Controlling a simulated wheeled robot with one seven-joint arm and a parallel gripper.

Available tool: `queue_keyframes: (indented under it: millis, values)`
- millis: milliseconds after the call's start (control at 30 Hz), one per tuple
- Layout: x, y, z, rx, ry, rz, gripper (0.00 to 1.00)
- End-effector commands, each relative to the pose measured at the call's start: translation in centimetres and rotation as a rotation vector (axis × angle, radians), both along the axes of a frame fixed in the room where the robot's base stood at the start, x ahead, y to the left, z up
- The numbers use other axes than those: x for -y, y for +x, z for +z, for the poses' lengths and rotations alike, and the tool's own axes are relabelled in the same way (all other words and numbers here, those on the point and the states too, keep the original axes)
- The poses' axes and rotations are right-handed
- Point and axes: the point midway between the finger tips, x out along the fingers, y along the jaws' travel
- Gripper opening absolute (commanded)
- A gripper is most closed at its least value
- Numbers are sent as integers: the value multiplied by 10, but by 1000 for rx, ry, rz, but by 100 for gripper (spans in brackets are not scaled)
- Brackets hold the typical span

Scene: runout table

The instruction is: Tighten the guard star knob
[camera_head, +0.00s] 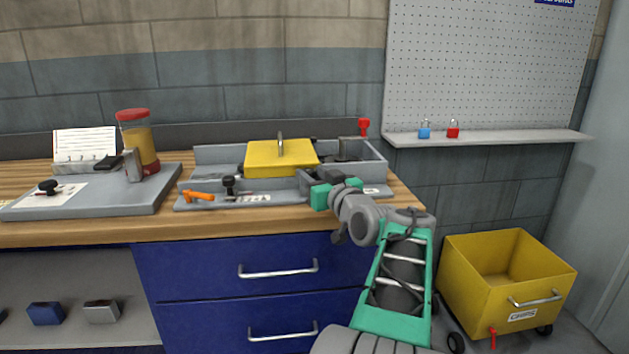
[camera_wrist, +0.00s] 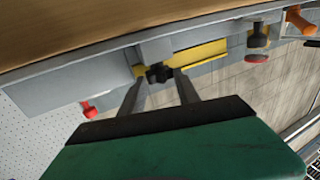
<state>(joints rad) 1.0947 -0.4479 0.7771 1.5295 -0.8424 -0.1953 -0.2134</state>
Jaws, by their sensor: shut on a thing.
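The black star knob (camera_wrist: 159,73) sits between my two fingers in the wrist view, in front of the yellow guard (camera_wrist: 200,52). My gripper (camera_wrist: 158,82) is shut on the knob. In the head view my gripper (camera_head: 308,181) reaches from the right to the front right corner of the yellow guard (camera_head: 265,163). The guard lies on the grey machine (camera_head: 205,155) with a metal handle on top. The knob itself is hard to make out in the head view, among the dark fingers. Its thread and seating are hidden.
An orange lever (camera_head: 198,195) and another black knob (camera_head: 229,184) are left of my gripper. A red knob (camera_head: 364,126) rises at the machine's back right. A red-lidded jar (camera_head: 138,140) stands on the left plate. A yellow chip bin (camera_head: 480,290) stands on the floor right.

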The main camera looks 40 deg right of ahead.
Motion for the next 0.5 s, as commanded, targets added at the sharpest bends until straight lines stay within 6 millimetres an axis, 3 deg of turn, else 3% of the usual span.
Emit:
queue_keyframes:
  millis: [500]
  values:
    - [-17,10,-3,-1,1,-418,0]
